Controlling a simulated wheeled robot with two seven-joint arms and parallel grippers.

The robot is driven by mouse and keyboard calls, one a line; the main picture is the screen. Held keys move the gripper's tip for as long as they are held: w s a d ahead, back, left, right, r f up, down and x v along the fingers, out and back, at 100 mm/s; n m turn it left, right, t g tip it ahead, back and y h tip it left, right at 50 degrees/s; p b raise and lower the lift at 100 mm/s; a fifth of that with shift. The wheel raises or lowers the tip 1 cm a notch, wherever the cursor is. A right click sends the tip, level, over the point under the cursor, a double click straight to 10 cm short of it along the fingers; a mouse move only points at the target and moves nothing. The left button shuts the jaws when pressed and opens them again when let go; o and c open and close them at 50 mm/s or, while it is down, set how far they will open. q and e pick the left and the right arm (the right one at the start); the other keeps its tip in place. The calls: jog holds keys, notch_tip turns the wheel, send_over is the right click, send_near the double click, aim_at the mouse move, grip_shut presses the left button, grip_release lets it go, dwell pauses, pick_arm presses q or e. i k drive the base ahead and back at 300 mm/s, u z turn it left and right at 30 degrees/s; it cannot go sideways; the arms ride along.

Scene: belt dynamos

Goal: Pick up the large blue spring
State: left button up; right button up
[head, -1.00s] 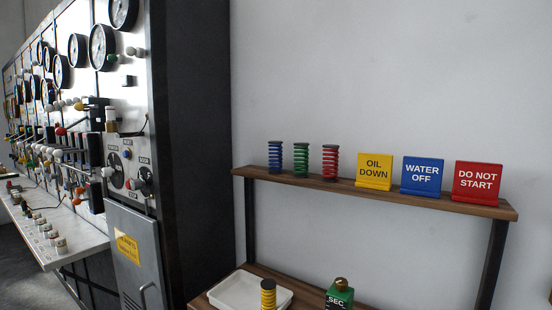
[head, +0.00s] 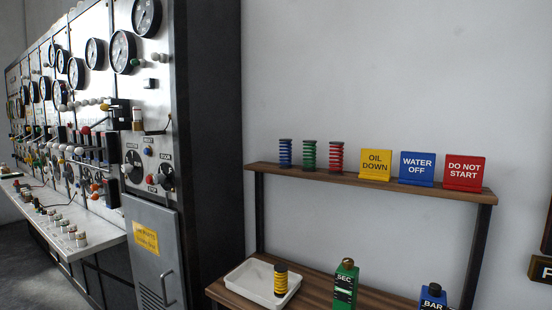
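The blue spring (head: 285,154) stands upright at the left end of the upper wooden shelf (head: 400,187). It has dark end caps. A green spring (head: 309,155) and a red spring (head: 336,156) stand to its right in a row, with small gaps between them. Neither of my grippers shows in the head view.
Yellow, blue and red signs stand right of the springs. Below, a lower shelf (head: 375,300) holds a white tray (head: 245,285), a yellow spring (head: 280,281), a green SEC item (head: 345,284) and a blue BAR item (head: 433,297). A control panel cabinet (head: 205,130) stands left.

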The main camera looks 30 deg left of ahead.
aim_at(285, 166)
jog(key=u, duration=0.4)
jog(key=i, duration=1.15)
jog(key=z, duration=0.4)
